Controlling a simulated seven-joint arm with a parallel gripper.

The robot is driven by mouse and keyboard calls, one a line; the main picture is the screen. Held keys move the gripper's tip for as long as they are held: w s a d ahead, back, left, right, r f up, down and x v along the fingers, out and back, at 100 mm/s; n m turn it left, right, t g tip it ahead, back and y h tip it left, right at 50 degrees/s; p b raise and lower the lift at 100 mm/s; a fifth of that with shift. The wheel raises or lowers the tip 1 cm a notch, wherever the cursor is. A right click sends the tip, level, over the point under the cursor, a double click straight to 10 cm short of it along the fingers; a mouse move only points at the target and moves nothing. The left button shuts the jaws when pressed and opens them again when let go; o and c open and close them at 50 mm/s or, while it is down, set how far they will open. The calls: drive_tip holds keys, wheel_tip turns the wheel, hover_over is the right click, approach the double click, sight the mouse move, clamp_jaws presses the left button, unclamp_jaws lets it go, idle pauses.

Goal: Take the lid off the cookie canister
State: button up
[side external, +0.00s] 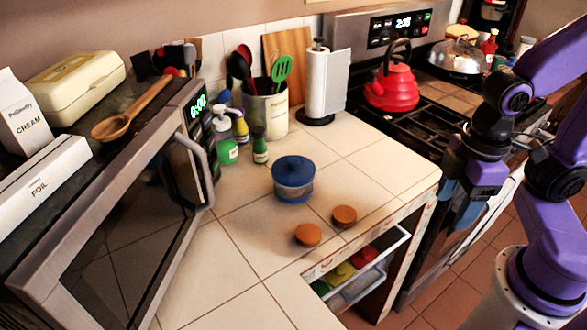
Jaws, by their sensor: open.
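The cookie canister (294,190) stands upright on the tiled counter, a short round clear jar with brownish contents and a blue base. Its blue lid (293,169) sits on top. My gripper (463,222) hangs to the right of the counter, in front of the stove, open and empty. It is well apart from the canister, and its fingers are partly hard to make out.
A soap bottle (226,142), a small green bottle (260,146), a utensil crock (268,108) and a paper towel roll (326,82) stand behind the canister. A microwave (120,210) is at left. An open drawer (362,268) juts below the counter edge. A red kettle (392,84) is on the stove.

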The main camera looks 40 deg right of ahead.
drive_tip(key=w+a+r+m, duration=0.4)
drive_tip(key=w+a+m, duration=0.25)
drive_tip(key=w, duration=0.25)
wheel_tip(320, 180, up, 5)
drive_tip(key=m, duration=2)
hover_over(293, 160)
drive_tip(key=f, duration=1.1)
drive_tip(key=shift+d+f, duration=0.2)
drive_tip(key=shift+a+f, duration=0.2)
drive_tip(key=shift+f, duration=2.45)
drive_tip(key=c, duration=1.1)
